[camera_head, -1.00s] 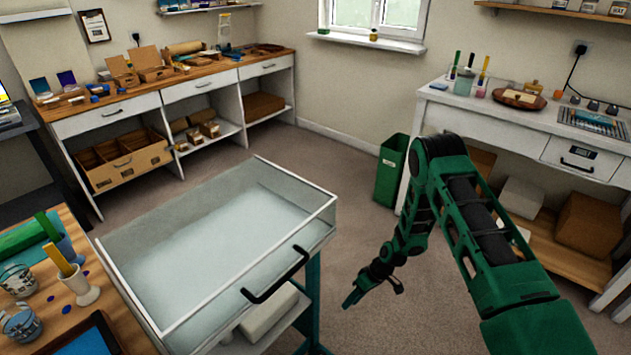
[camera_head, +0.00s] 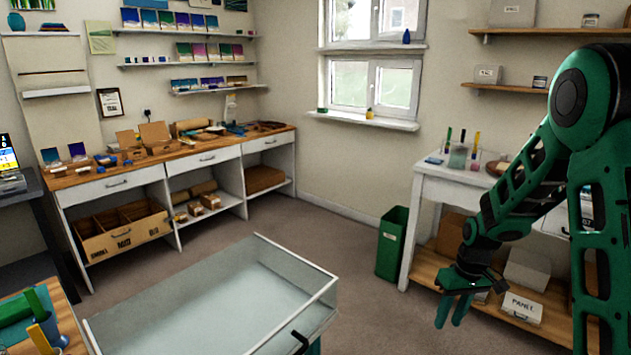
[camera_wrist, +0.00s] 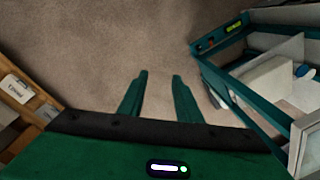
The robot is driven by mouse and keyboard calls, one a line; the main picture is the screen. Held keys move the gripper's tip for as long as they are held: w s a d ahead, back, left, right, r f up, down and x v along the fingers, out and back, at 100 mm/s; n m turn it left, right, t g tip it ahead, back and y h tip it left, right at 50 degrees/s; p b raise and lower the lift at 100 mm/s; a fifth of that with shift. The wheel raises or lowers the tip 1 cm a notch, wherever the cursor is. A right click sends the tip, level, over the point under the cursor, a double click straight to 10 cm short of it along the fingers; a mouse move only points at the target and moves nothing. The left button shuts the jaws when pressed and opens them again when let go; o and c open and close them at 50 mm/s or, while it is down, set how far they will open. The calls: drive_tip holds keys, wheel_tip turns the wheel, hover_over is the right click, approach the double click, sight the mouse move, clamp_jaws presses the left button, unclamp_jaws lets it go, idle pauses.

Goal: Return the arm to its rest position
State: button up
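My green arm (camera_head: 532,180) is bent at the right of the head view. My gripper (camera_head: 451,313) hangs in front of the white workbench on the right, with its fingers pointing down. In the wrist view my gripper (camera_wrist: 160,82) shows two green fingers set apart, with only bare carpet between them. It is open and holds nothing.
A glass-sided cart (camera_head: 285,250) stands at the front; its teal frame shows in the wrist view (camera_wrist: 235,90). A green bin (camera_head: 391,243) stands beside the workbench (camera_head: 432,190). Boxes (camera_head: 522,307) sit on its lower shelf. Carpet between is clear.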

drive_tip(key=s+d+r+m+h, duration=0.1)
drive_tip(key=s+d+r+m, duration=0.4)
drive_tip(key=s+r, duration=0.85)
drive_tip(key=s+r+m, duration=0.1)
drive_tip(key=s+r, duration=0.1)
drive_tip(key=s, duration=0.6)
drive_tip(key=s+d+r+m, duration=0.1)
drive_tip(key=s+r+m, duration=0.1)
drive_tip(key=s, duration=0.7)
drive_tip(key=shift+s+d, duration=0.15)
drive_tip(key=shift+d, duration=0.1)
drive_tip(key=shift+w+f, duration=0.25)
drive_tip(key=shift+w, duration=0.4)
drive_tip(key=shift+c, duration=0.4)
